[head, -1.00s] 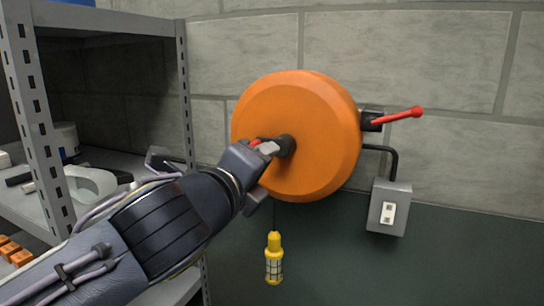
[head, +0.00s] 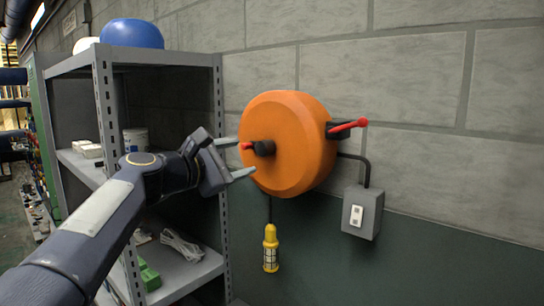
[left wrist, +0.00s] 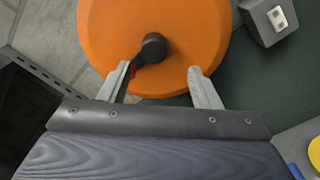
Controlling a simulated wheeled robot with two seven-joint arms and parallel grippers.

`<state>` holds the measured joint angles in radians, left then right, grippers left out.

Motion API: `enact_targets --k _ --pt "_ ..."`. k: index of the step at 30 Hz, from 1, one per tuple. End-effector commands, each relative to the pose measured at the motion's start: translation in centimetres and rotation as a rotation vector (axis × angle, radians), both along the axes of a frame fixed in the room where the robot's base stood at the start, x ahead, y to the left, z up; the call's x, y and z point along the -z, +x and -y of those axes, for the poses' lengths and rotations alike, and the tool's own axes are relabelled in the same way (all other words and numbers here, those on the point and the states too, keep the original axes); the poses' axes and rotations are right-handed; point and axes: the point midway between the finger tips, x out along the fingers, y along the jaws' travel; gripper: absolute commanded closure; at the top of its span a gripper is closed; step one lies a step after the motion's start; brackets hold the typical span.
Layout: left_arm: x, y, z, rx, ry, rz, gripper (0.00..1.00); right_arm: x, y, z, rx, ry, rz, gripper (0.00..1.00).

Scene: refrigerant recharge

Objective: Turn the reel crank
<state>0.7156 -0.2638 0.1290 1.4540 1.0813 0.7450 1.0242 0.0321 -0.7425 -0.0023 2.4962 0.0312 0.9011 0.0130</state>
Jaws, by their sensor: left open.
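The orange reel (head: 290,160) is mounted on the block wall. On its face is a dark hub with a short crank (head: 264,148), whose red grip (head: 247,145) points left. My left gripper (head: 239,157) is open in front of the reel's left side, its two pale fingers apart and the red grip near the upper one. In the left wrist view, the black crank (left wrist: 152,47) lies beyond the open fingers (left wrist: 161,74). A sliver of red shows beside the left finger, which partly hides the grip; contact cannot be told. My right gripper is not in view.
A red lever (head: 348,126) sticks out at the reel's right. A grey switch box (head: 362,213) is below it. A yellow lamp (head: 271,248) hangs under the reel. A metal shelf (head: 218,95) stands close on the left, with a blue helmet (head: 132,33) on top.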

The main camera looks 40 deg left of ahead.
Motion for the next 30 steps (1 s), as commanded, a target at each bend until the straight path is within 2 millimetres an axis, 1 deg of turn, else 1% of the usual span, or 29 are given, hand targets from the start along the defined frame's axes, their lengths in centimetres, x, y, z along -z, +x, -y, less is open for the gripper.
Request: enact_targets --k 1,5,12,15,18,22,29,30 --pt "-0.2 0.0 -0.5 -0.008 -0.048 0.011 0.43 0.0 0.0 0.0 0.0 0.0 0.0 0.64" --pt "-0.6 0.9 -0.7 -0.009 -0.088 0.02 0.43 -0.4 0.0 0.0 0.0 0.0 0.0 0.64" --pt "-0.7 4.7 -0.4 -0.007 -0.084 0.019 0.43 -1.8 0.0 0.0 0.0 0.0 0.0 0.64" --pt "-0.6 6.1 -0.3 -0.007 -0.084 0.018 0.43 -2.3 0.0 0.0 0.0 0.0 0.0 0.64" --pt "-0.6 7.1 -0.2 -0.007 -0.082 0.02 0.43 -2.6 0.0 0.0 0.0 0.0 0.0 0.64" --pt "-0.5 7.6 -0.2 -0.009 -0.08 0.021 0.43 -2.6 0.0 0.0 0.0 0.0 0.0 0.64" --pt "-0.5 7.7 -0.1 -0.009 -0.079 0.021 0.43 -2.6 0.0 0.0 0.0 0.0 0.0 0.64" --pt "-0.5 7.7 -0.1 -0.008 -0.079 0.02 0.48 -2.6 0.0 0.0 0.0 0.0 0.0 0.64"
